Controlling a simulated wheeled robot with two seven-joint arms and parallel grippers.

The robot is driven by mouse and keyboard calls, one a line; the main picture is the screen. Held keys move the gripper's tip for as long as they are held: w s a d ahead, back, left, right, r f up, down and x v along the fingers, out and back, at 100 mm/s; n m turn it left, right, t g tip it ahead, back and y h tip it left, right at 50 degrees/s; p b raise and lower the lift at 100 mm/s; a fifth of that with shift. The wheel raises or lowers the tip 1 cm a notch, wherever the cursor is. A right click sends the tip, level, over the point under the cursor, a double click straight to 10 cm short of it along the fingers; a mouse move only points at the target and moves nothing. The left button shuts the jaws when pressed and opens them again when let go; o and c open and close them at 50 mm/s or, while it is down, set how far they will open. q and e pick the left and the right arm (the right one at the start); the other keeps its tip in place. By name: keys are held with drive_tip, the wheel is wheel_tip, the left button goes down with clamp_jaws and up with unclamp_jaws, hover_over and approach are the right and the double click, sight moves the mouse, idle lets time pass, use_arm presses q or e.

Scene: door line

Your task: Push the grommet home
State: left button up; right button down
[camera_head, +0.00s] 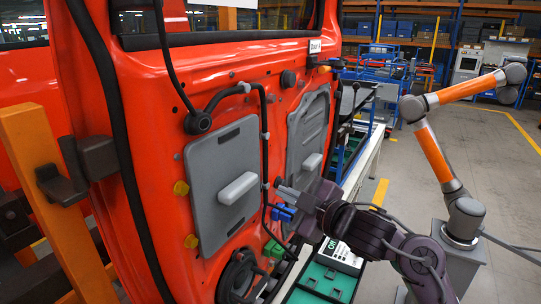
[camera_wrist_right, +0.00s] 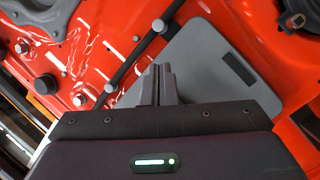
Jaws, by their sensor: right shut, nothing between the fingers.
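The orange-red door stands upright in the head view. A round black grommet (camera_head: 197,122) sits on it at the upper left, with a black cable running to it. Whether it is fully seated I cannot tell. A round black part (camera_wrist_right: 45,84) shows left in the wrist view; I cannot tell if it is the same grommet. My right gripper (camera_head: 281,187) is in front of the door, right of and below the grommet and apart from it. In the wrist view its fingertips (camera_wrist_right: 160,68) are together and empty, near a grey panel (camera_wrist_right: 215,65). My left gripper is out of view.
A grey panel with a handle (camera_head: 224,165) and another grey panel (camera_head: 307,130) are on the door. Blue (camera_head: 283,213) and green (camera_head: 274,249) connectors hang near my gripper. A green-lined tray (camera_head: 325,283) lies below. An orange-grey robot arm (camera_head: 435,155) stands at right.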

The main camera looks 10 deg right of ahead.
drive_tip(key=s+a+r+n+g+y, duration=0.1)
drive_tip(key=s+a+r+n+y, duration=0.15)
drive_tip(key=r, duration=0.35)
drive_tip(key=s+a+r+n+y, duration=0.1)
drive_tip(key=s+r+n, duration=0.3)
drive_tip(key=r, duration=0.2)
drive_tip(key=n+g+y, duration=0.2)
drive_tip(key=n, duration=0.4)
approach(204, 123)
drive_tip(key=shift+h, duration=0.25)
drive_tip(key=x, duration=0.6)
drive_tip(key=shift+a, duration=0.25)
drive_tip(key=shift+w+a+r, duration=0.1)
drive_tip(key=shift+w, duration=0.05)
drive_tip(key=shift+w+a, duration=0.3)
drive_tip(key=shift+s+d+p, duration=0.3)
drive_tip(key=shift+s+d, duration=0.15)
drive_tip(key=shift+d, duration=0.15)
drive_tip(key=shift+v, duration=2.65)
